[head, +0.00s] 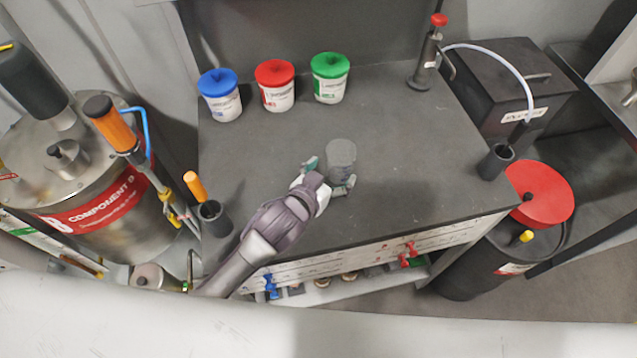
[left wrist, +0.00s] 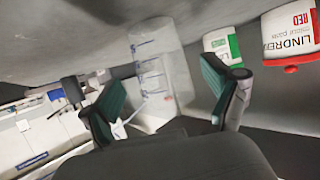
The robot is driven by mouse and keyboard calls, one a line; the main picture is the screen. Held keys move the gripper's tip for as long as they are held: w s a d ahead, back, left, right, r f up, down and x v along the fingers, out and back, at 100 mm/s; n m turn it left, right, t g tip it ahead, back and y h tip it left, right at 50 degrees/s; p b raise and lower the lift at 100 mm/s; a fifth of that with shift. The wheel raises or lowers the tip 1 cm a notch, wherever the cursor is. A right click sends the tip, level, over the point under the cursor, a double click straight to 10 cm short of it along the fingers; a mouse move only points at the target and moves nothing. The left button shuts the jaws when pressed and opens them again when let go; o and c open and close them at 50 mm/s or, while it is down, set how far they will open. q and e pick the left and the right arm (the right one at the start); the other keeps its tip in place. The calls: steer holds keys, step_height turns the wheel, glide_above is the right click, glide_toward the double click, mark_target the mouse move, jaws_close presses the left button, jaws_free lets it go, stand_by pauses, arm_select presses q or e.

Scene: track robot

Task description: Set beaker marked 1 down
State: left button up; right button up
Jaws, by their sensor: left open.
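A clear glass beaker (head: 341,158) stands on the dark worktop (head: 420,150), near the middle. It also shows in the left wrist view (left wrist: 160,75), see-through with blue marks; I cannot read a number on it. My left gripper (head: 330,176) is open, its teal-padded fingers on either side of the beaker's near side. In the left wrist view the gripper (left wrist: 165,95) has its fingers spread apart, with the beaker between and beyond them. I cannot tell whether a pad touches the glass. My right gripper is not in view.
Blue-lidded (head: 220,95), red-lidded (head: 276,86) and green-lidded (head: 330,78) tubs stand along the back of the worktop. A red-topped dispenser (head: 428,55) stands at the back right. A dark holder (head: 495,162) is at the right edge. The worktop right of the beaker is clear.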

arm_select(q)
steer(key=v, duration=0.6)
steer(key=shift+s+b, duration=0.15)
steer(key=shift+b, duration=0.15)
steer(key=shift+s+a+r, duration=0.3)
steer(key=shift+s, duration=0.15)
